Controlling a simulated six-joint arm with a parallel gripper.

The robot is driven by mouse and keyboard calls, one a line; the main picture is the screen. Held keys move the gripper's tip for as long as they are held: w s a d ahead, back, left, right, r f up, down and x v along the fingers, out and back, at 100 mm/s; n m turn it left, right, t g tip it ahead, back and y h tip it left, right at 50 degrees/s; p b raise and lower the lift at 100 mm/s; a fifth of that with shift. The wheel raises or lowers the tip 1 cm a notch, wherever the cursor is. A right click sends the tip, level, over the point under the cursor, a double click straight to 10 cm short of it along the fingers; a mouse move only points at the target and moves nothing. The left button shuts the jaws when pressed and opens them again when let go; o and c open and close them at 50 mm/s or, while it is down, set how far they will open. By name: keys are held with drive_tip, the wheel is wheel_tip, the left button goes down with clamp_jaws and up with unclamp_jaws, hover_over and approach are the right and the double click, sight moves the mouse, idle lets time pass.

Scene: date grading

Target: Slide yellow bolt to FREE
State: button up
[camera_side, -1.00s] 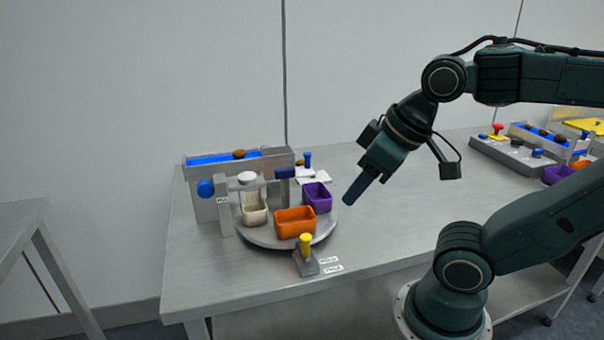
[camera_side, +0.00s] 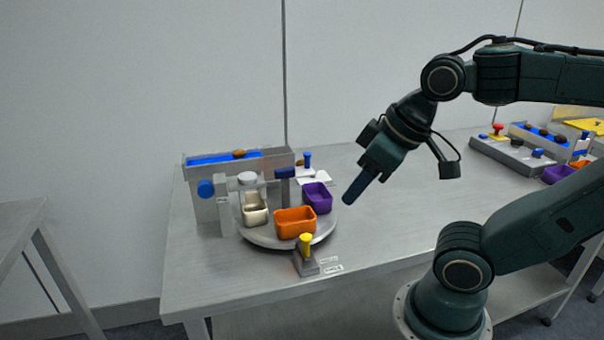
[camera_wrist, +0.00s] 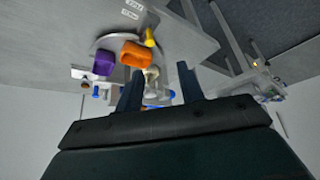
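The yellow bolt (camera_side: 306,244) stands upright on a small grey block (camera_side: 306,265) at the front of the round turntable. It also shows in the wrist view (camera_wrist: 150,38). Two small white labels (camera_side: 331,263) lie right of the block; their words are too small to read. My gripper (camera_side: 350,197) hangs above the table, right of the turntable, well apart from the bolt and pointing down to the left. In the wrist view its two fingers (camera_wrist: 159,82) are spread with nothing gripped between them.
The turntable (camera_side: 262,236) carries orange (camera_side: 295,224), purple (camera_side: 317,199) and cream (camera_side: 254,214) bins. Behind it stands a grey frame with a blue knob (camera_side: 205,188) and a blue channel (camera_side: 215,159). A blue-topped peg (camera_side: 307,160) stands behind the purple bin.

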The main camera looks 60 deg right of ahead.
drive_tip(key=shift+w, duration=0.1)
drive_tip(key=g, duration=0.5)
hover_over(304, 236)
drive_tip(key=s+a, duration=0.1)
drive_tip(key=s, duration=0.2)
drive_tip(key=w+d+f+g, duration=0.1)
drive_tip(key=w+f+g, duration=0.4)
drive_tip(key=w, duration=0.3)
drive_tip(key=shift+f, duration=0.75)
drive_tip(key=shift+s+f, duration=0.1)
drive_tip(key=x, duration=1.3)
drive_tip(key=shift+s+f, duration=0.15)
drive_tip(key=shift+f, duration=0.05)
